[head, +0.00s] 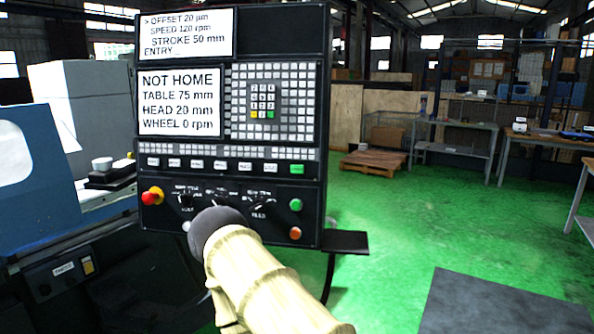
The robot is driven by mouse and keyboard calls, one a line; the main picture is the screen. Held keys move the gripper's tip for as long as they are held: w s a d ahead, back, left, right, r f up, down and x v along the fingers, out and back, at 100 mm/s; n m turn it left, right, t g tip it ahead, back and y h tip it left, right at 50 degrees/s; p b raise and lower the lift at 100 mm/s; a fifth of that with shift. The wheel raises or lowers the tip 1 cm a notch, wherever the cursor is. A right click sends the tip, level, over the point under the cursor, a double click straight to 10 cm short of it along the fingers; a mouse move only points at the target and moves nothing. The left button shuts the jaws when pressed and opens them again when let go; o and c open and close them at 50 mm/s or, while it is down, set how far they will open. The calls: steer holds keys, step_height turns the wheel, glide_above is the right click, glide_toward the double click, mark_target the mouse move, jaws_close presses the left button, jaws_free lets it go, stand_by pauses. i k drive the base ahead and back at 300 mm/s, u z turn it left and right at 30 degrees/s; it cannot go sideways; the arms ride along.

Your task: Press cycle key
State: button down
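The control panel (318,120) of the grinder stands upright in front of me. A row of small white labelled keys (197,164) runs across it, with a green key (297,169) at the right end. Their labels are too small to read, so I cannot tell which is the cycle key. A round green button (296,205) and an orange one (295,233) sit lower right. My cream arm with a dark rounded end covers part of the lower panel. No gripper fingers show, and I cannot tell whether the arm touches the panel.
The upper screen (187,35) shows offset, speed and stroke; the lower one (180,100) reads NOT HOME. A red emergency knob (150,197) is at left. A small shelf (345,241) juts out at lower right. Green floor (390,225) is open to the right.

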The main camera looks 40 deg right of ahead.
mark_target(295, 168)
steer(key=z, duration=0.85)
steer(key=k, duration=0.5)
steer(key=u, duration=0.25)
